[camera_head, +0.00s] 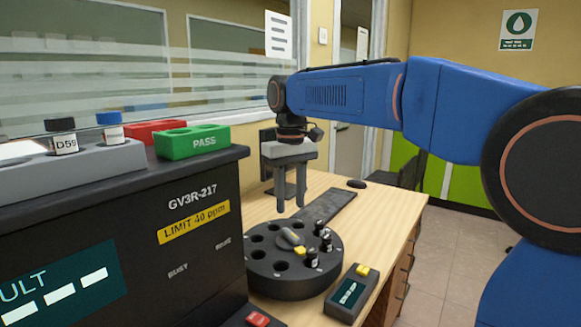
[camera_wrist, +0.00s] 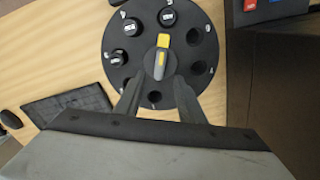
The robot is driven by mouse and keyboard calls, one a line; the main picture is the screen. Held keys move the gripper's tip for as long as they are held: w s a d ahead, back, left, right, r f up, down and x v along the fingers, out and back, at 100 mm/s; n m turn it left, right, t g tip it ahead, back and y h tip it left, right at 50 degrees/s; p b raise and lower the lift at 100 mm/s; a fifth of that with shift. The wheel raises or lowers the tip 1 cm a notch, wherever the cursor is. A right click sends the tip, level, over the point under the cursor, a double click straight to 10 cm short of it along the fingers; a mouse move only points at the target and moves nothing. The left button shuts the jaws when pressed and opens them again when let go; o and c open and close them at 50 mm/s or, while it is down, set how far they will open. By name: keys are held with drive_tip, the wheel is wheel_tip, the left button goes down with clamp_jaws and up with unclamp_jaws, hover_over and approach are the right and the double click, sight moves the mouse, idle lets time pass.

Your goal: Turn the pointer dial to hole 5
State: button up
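The pointer dial (camera_head: 290,237) is a grey knob with a yellow tip at the centre of a round black carousel (camera_head: 262,285) with holes around its rim. In the wrist view the pointer (camera_wrist: 158,65) has its yellow end toward the top, at a dark-capped vial (camera_wrist: 167,17). Hole labels are too small to read surely. My gripper (camera_head: 290,207) points down above the carousel's far side, apart from the dial. In the wrist view its two fingers (camera_wrist: 158,100) are spread with nothing between them, and the pointer lies beyond their tips.
Several vials sit in the carousel, including one at its near right (camera_head: 312,259). A small device with a screen (camera_head: 350,294) stands to the right. A large black analyser (camera_head: 190,262) stands close on the left. A dark mat (camera_head: 325,207) lies behind; the wooden table (camera_head: 385,215) is clear at right.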

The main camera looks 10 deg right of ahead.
wheel_tip(320, 180, up, 9)
idle(0.3)
drive_tip(key=shift+s+d, duration=0.1)
drive_tip(key=s+d+f+m+t, duration=0.2)
drive_tip(key=s+d+f, duration=0.7)
drive_tip(key=s+f, duration=0.5)
drive_tip(key=s+d+f+m+t, duration=0.2)
drive_tip(key=s+d+f, duration=0.7)
drive_tip(key=s+f, duration=0.5)
drive_tip(key=shift+m+t, duration=0.3)
drive_tip(key=shift+t, duration=0.1)
drive_tip(key=shift+s+r, duration=0.1)
idle(0.3)
